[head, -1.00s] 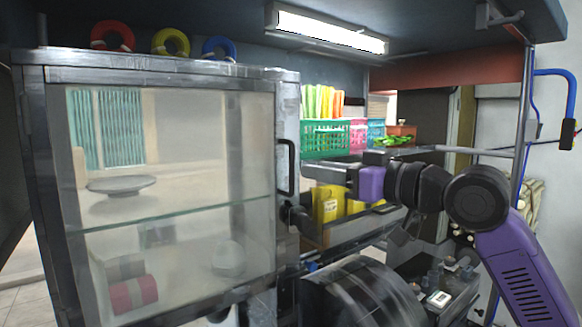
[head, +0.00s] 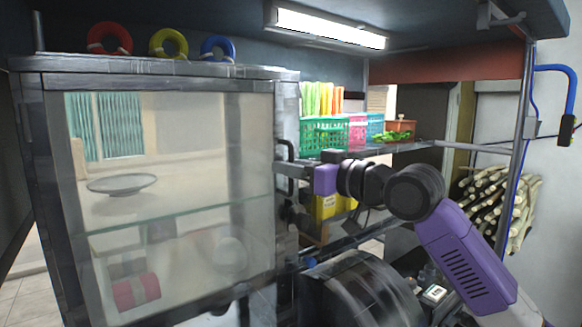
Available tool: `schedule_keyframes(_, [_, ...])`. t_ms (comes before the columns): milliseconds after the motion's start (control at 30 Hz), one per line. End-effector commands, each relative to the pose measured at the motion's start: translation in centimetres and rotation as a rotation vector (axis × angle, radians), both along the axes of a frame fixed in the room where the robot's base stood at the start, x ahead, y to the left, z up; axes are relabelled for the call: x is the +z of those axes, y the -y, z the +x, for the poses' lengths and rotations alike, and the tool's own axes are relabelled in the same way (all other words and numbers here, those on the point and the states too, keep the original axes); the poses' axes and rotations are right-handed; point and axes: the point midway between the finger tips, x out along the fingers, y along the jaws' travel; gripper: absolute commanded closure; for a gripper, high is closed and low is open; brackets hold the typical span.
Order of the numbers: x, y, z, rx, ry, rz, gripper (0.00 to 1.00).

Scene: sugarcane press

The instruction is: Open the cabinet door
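The cabinet (head: 155,73) fills the left of the head view, with a grey metal frame. Its glass door (head: 190,170) looks shut. A dark vertical bar handle (head: 291,150) stands at the door's right edge. My gripper (head: 283,169), with a purple band behind it, reaches in from the right, and its fingertips are at the handle's lower half, partly covering it. I cannot tell whether the fingers touch the handle or are closed around it.
Behind the glass are a plate (head: 121,184) and a red roll (head: 137,291). Colored rings (head: 169,43) lie on top. A green basket (head: 325,135) stands on the shelf behind my arm. A dark round machine part (head: 360,290) sits below my arm. Sugarcane (head: 497,200) is at right.

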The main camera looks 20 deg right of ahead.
Motion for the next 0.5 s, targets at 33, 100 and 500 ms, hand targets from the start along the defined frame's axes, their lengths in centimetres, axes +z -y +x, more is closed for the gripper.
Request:
schedule_keyframes(33, [0.0, 0.0, -0.01, 0.0, 0.0, 0.0, 0.87])
schedule_keyframes(100, [0.0, 0.02, -0.01, 0.0, 0.0, 0.0, 1.0])
schedule_keyframes(500, [0.0, 0.01, -0.03, 0.0, 0.0, 0.0, 1.0])
